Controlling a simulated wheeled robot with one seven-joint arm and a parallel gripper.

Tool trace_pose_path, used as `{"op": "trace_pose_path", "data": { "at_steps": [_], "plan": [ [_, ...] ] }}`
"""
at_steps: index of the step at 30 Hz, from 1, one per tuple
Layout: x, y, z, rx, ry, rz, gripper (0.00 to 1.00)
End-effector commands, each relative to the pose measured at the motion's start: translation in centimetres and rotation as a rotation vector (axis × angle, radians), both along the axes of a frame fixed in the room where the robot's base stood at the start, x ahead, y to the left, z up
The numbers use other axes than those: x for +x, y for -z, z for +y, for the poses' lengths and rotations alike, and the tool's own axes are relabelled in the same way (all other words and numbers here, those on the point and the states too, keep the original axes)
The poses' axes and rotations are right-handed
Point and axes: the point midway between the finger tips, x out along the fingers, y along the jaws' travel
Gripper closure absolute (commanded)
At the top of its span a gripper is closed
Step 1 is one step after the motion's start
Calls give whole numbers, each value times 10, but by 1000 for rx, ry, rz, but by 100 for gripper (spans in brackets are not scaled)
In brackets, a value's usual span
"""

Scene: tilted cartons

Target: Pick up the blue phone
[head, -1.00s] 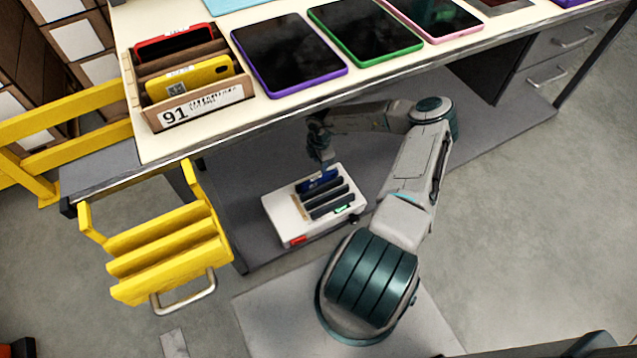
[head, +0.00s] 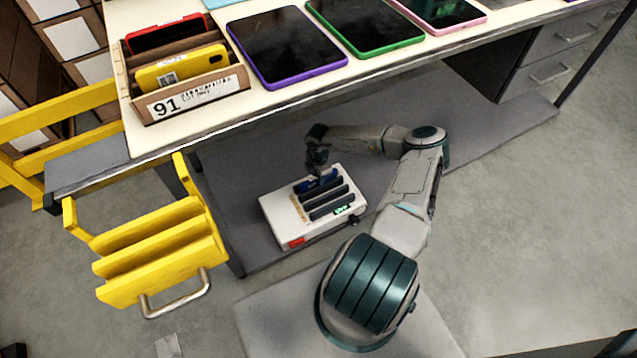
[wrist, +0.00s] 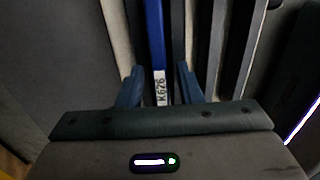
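The blue phone (head: 327,180) stands on edge in the rear slot of a white slotted dock (head: 275,213) under the table. It also shows in the wrist view as a blue edge (wrist: 155,40) with a white label reading K626. My gripper (head: 318,174) is low over the dock at the blue phone, partly covering it. In the wrist view my gripper's two fingers (wrist: 159,82) are apart, one on each side of the phone's edge. A small gap shows beside the phone, so the fingers do not look closed on it.
Dark dividers or devices (head: 330,203) stand close beside the phone in the dock. Above is the table (head: 190,137) with a carton (head: 200,103) of yellow and red phones and several tablets. Grey floor is free at right.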

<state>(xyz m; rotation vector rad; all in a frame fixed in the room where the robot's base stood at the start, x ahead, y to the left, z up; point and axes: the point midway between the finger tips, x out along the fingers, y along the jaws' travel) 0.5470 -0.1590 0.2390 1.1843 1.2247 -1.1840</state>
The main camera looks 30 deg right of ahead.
Motion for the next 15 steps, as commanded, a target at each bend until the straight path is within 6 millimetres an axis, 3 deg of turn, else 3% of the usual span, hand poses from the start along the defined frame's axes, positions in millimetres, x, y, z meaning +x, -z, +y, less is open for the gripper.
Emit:
{"op": "trace_pose_path", "data": {
  "at_steps": [1, 3, 15],
  "plan": [
    [0, 0, 0, 0, 0, 0, 83],
    [0, 0, 0, 0, 0, 0, 100],
    [0, -4, 0, 0, -1, 0, 100]
  ]
}}
